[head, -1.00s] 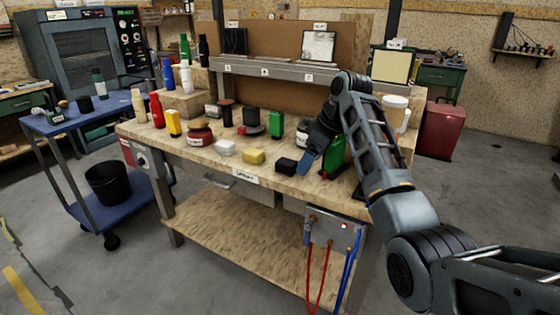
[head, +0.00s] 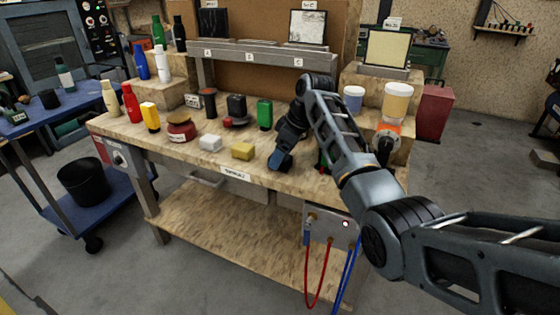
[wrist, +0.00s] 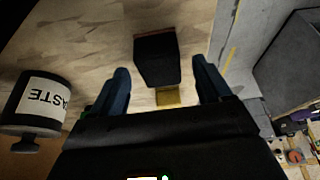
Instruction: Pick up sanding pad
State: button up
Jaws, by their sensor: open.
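The sanding pad, seemingly the dark block with a brown edge (wrist: 157,60), lies on the wooden bench top in the wrist view. It appears between and slightly beyond the blue fingertips, with a visible gap on each side. My gripper (wrist: 160,74) is open and empty above the bench. In the head view my gripper (head: 281,158) points down near the front edge of the workbench (head: 215,172), right of the yellow block (head: 243,151). There the gripper hides most or all of the dark block.
A labelled paste jar (wrist: 40,102) is at left in the wrist view. A green bottle (head: 323,160) is partly hidden behind my arm. An orange-ringed item (head: 387,140) sits at the bench's right.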

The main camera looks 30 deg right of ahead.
jog(key=shift+x, duration=0.9)
jog(key=shift+r, duration=0.1)
jog(key=c, duration=1.2)
jog(key=shift+o, duration=0.2)
notch_tip(320, 180, up, 10)
